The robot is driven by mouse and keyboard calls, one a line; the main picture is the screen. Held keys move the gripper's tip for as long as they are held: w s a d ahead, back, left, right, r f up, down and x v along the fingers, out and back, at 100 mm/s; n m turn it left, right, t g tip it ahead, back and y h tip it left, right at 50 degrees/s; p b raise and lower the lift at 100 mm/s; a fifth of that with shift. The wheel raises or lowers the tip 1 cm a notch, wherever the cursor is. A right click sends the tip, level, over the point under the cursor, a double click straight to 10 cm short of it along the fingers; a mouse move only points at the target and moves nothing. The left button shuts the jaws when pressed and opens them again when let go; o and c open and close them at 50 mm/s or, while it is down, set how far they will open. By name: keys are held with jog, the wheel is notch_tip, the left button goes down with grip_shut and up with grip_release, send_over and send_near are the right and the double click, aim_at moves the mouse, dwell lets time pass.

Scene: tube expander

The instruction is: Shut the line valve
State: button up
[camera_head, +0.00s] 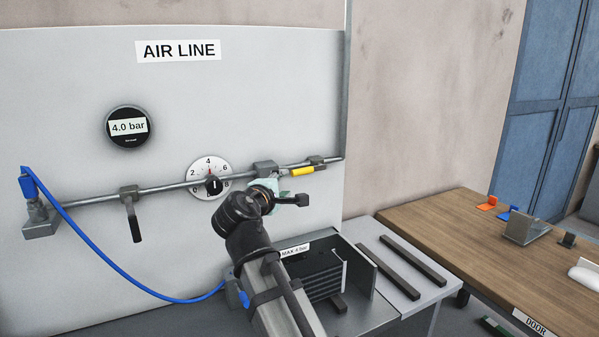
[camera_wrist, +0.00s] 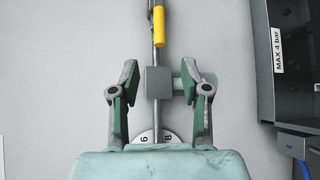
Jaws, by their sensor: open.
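The air line pipe (camera_head: 85,199) runs across the grey panel. On its right part a grey valve block (camera_head: 265,168) carries a lever with a yellow grip (camera_head: 302,171), lying along the pipe. A dark lever (camera_head: 133,220) hangs down across the pipe at the left. My gripper (camera_head: 283,197) is open in front of the panel, near the grey block. In the wrist view, my gripper's fingers (camera_wrist: 160,103) stand apart on either side of the pipe, the block (camera_wrist: 159,83) lies between their tips, and the yellow grip (camera_wrist: 159,24) is beyond them. I cannot tell whether anything touches.
A pressure display (camera_head: 128,127) reads 4.0 bar. A dial with a black knob (camera_head: 213,185) sits behind my wrist. A blue hose (camera_head: 120,270) hangs below the pipe. A machine labelled MAX 4 bar (camera_head: 360,270) stands below right, with a wooden table (camera_head: 430,215) beyond it.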

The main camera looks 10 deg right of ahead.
aim_at(298, 173)
jog(key=p+x, duration=0.3)
jog(key=x, duration=1.1)
jog(key=shift+w+d+r, duration=0.1)
jog(key=shift+w, duration=0.1)
grip_shut()
